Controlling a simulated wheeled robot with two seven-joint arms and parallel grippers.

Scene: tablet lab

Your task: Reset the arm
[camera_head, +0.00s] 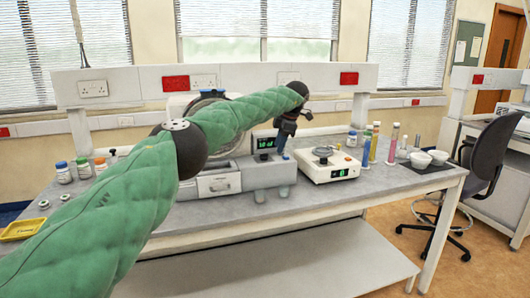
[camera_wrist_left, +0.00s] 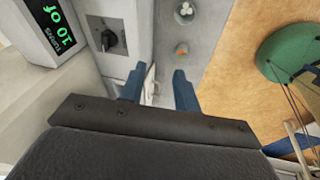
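My left arm reaches in from the left in the camera_head view, and its dark gripper (camera_head: 283,145) points down at the right end of a grey bench machine (camera_head: 220,183). In the left wrist view the two blue fingers (camera_wrist_left: 158,88) stand apart, with the pale machine body below and between them; I see nothing clearly held. The display also shows in the camera_head view (camera_head: 265,143). My right gripper is out of view.
Lidded jars (camera_head: 63,172) and a yellow tray (camera_head: 22,229) are at left. The bench's front edge (camera_head: 330,211) is clear.

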